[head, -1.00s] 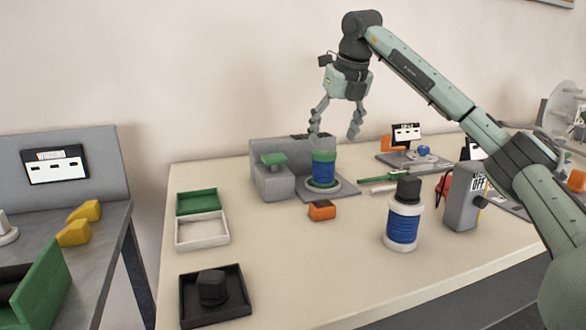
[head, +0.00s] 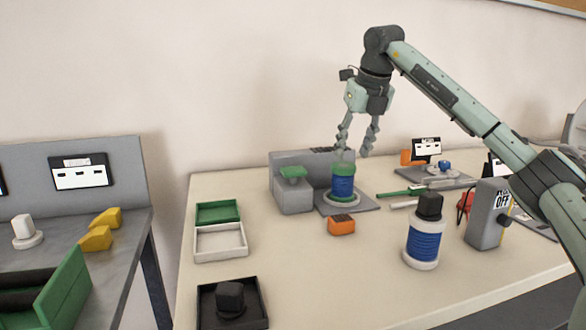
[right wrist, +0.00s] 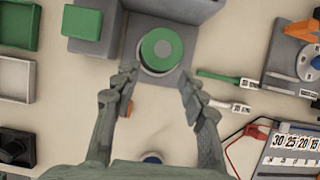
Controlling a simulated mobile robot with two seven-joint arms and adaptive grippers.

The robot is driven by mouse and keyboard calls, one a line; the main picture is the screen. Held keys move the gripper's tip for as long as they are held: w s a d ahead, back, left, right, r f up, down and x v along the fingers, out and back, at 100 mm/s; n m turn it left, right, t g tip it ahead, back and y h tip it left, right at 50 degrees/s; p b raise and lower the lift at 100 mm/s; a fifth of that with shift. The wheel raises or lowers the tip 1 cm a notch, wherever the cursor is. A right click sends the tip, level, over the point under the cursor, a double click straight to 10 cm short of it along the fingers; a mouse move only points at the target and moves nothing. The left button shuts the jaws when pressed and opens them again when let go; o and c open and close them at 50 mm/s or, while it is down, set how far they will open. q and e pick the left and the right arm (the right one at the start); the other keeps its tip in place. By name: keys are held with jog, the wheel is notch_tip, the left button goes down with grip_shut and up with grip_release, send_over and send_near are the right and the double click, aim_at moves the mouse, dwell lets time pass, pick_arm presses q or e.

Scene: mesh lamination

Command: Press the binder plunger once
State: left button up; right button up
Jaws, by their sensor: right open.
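The binder station is a grey block (head: 292,196) with a raised green pad on top (head: 293,172), which looks like the plunger; the pad also shows in the right wrist view (right wrist: 82,22). Beside it, a blue container with a green top (head: 342,184) stands upright on a grey plate. In the right wrist view its top is a green ring with a grey centre (right wrist: 160,49). My right gripper (head: 353,152) is open and empty, pointing down above and slightly right of the container. The pad is outside its fingers, to their left. My left gripper is not in view.
An orange block (head: 341,226) lies in front of the plate. A blue spool-like bottle with a black cap (head: 424,236) and a grey switch box (head: 488,214) stand to the right. Green and white trays (head: 220,243) and a black tray (head: 258,290) are at left. The front middle table is clear.

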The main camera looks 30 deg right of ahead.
grip_shut()
dwell(1.3)
